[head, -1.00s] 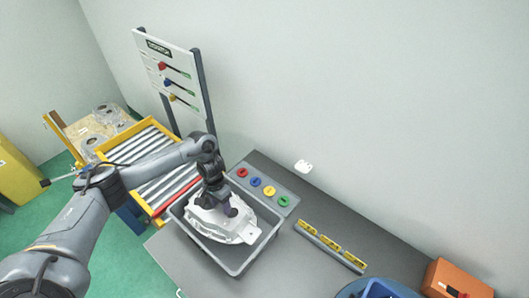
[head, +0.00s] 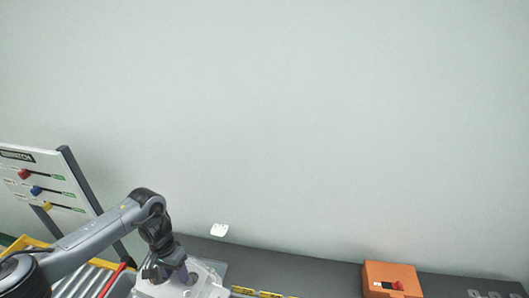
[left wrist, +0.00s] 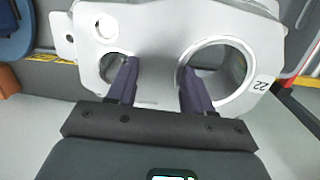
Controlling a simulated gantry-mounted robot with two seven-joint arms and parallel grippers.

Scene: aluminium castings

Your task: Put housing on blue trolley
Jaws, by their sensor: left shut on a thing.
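The housing is a pale silver casting (head: 205,284) at the bottom edge of the head view, partly cut off. In the left wrist view the housing (left wrist: 155,50) fills the upper middle, with two large round openings and a "22" label. My left gripper (left wrist: 158,88) has one dark finger at each opening and is shut on the wall between them. In the head view this gripper (head: 180,274) reaches down onto the housing. I cannot tell how high the housing is held. No blue trolley can be made out in the head view. My right gripper is not in view.
A grey bench (head: 300,272) runs along the wall, with yellow-marked strips and an orange box (head: 392,280) on it. A roller conveyor with a yellow frame (head: 35,243) and a board with coloured knobs (head: 45,180) stand at left.

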